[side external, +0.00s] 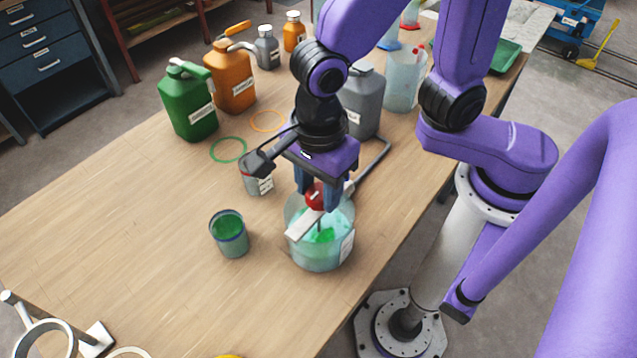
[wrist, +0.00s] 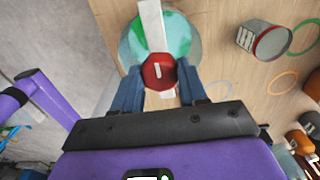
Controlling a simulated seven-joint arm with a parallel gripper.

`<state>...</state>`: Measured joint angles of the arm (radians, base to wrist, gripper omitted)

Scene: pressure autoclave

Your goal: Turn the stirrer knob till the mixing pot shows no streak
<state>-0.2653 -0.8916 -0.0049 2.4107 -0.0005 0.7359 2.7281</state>
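The mixing pot (side external: 320,250) is a clear round vessel holding pale teal liquid with a brighter green patch in it. A pale flat bar (side external: 304,225) crosses its top, and the red stirrer knob (side external: 315,196) stands above it. In the wrist view the knob (wrist: 158,72) is a red octagon with a white mark, and green and teal show in the pot (wrist: 178,38) on both sides of the bar. My gripper (side external: 318,200) points down over the pot. Its two blue fingers (wrist: 159,70) sit on either side of the knob and appear to touch it.
A cup of green liquid (side external: 230,236) stands left of the pot, and a small grey can (side external: 258,182) stands behind. Green (side external: 188,106) and orange (side external: 232,78) jugs and a grey container (side external: 362,102) stand further back. The table's left front is mostly clear.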

